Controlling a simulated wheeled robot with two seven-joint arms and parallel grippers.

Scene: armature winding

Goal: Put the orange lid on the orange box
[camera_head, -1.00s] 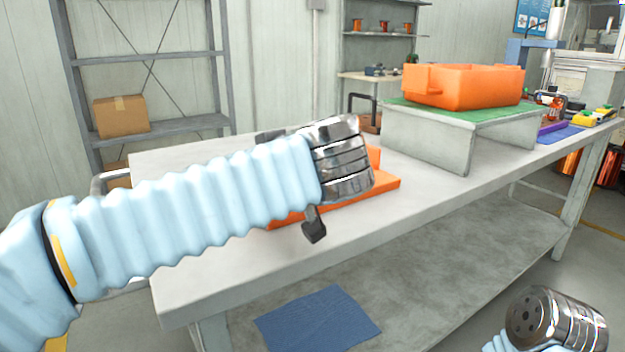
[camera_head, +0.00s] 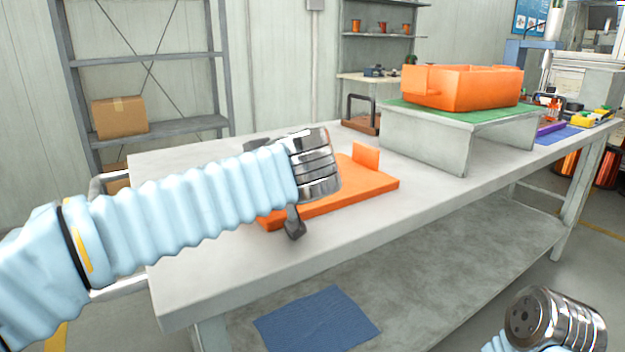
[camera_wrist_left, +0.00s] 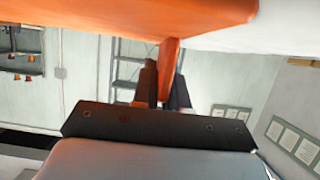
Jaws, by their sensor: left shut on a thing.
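The orange lid (camera_head: 350,188) is a flat plate with an upright tab (camera_head: 366,156) near its right end. It appears to lie on the table, its left part hidden behind my left wrist. My left gripper (camera_wrist_left: 166,88) is shut on an orange upright part of the lid, which shows between the fingers in the left wrist view (camera_wrist_left: 168,58). In the head view the wrist mostly hides this grip. The orange box (camera_head: 465,88) stands on a raised stand with a green top, right of and behind the lid. My right wrist shows at the lower right, its fingers out of view.
The grey stand (camera_head: 425,135) sits on the long table (camera_head: 230,270). A purple item (camera_head: 551,128) and yellow parts lie at the table's far right end. A blue mat (camera_head: 315,318) is on the lower shelf. The tabletop in front of the stand is clear.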

